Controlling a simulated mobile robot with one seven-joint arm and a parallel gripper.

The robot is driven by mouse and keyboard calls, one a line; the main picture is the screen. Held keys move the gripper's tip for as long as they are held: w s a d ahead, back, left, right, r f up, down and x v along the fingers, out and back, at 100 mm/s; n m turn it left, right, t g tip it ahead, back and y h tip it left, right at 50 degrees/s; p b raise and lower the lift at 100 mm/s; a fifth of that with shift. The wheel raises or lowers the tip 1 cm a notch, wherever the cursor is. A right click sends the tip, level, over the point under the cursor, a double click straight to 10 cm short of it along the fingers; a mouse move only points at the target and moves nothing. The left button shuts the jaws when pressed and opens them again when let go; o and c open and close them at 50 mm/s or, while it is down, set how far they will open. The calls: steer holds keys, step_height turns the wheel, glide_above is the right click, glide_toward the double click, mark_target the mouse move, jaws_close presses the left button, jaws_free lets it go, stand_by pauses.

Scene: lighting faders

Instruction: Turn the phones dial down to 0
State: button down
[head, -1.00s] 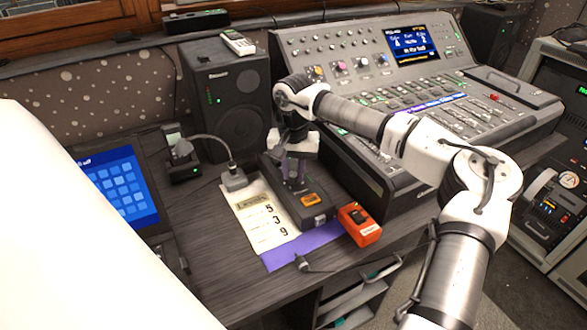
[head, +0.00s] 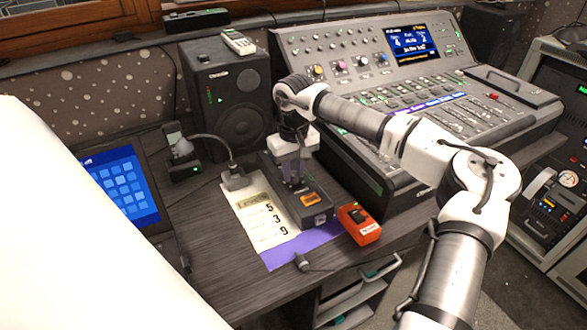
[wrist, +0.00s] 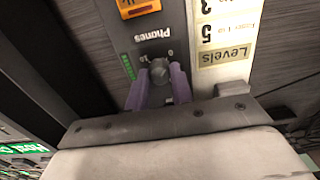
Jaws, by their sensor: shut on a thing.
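The phones dial (wrist: 160,72) is a small grey knob on a dark box (head: 313,212). In the wrist view the upside-down label "Phones" is beside it, with a 0 mark on the right and a 10 mark on the left. My gripper (wrist: 160,84) points down at the box, and its two purple fingers are shut on the dial, one on each side. The gripper also shows in the head view (head: 294,172), where it hides the dial. I cannot read the dial's pointer.
A red-orange box (head: 359,224) is close on the right. The mixing console (head: 400,100) and a speaker (head: 228,100) stand behind. Free desk lies front left.

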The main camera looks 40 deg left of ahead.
mark_target(293, 173)
stand_by(0.4)
steer(key=c, duration=1.2)
jaws_free()
steer(key=shift+r, duration=0.1)
step_height(293, 173, up, 14)
steer(key=shift+b, duration=0.45)
steer(key=shift+f, duration=0.2)
